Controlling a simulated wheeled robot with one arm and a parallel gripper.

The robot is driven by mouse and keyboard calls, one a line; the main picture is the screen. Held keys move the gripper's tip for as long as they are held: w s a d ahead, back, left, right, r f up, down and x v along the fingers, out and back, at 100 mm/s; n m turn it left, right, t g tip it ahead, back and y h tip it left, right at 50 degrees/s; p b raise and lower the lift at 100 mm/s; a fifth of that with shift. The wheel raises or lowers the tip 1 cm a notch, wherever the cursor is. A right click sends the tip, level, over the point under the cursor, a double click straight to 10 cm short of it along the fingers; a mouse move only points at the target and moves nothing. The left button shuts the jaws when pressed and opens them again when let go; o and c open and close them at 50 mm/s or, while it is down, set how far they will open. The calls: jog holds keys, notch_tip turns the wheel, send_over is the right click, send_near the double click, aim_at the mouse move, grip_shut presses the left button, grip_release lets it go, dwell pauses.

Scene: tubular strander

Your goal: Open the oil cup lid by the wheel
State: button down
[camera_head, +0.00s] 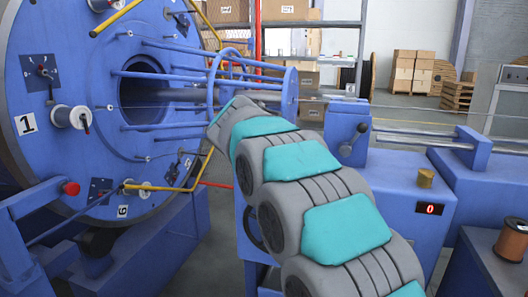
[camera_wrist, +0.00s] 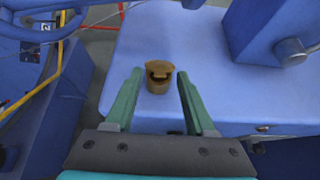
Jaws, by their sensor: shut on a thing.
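The brass-coloured oil cup (camera_wrist: 157,87) stands on a flat blue machine top in the wrist view. Its lid (camera_wrist: 159,67) sits at the top, with a dark gap between lid and cup body, so it looks tilted up. My gripper (camera_wrist: 160,75) has its two green fingers on either side of the lid and is shut on it, though finger contact is hard to see. In the head view my arm hides this cup and my gripper. The big blue wheel (camera_head: 75,75) stands at the left there.
Yellow rods (camera_wrist: 45,85) and blue bars lie left. A copper-coloured spool (camera_head: 512,240) is at far right.

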jog(key=shift+w+d+r+g+y, duration=0.15)
jog(key=shift+w+r+g, duration=0.2)
jog(key=shift+g, duration=0.3)
jog(key=shift+w+a+r+g+y, duration=0.15)
jog(key=shift+w+r+g, duration=0.2)
jog(key=shift+g, duration=0.3)
jog(key=shift+d+r+g, duration=0.15)
jog(key=shift+r+g, duration=0.05)
jog(key=shift+g, duration=0.1)
jog(key=shift+c, duration=1.2)
grip_release()
jog(key=v, duration=0.7)
jog(key=shift+s+r, duration=0.2)
jog(key=shift+s, duration=0.1)
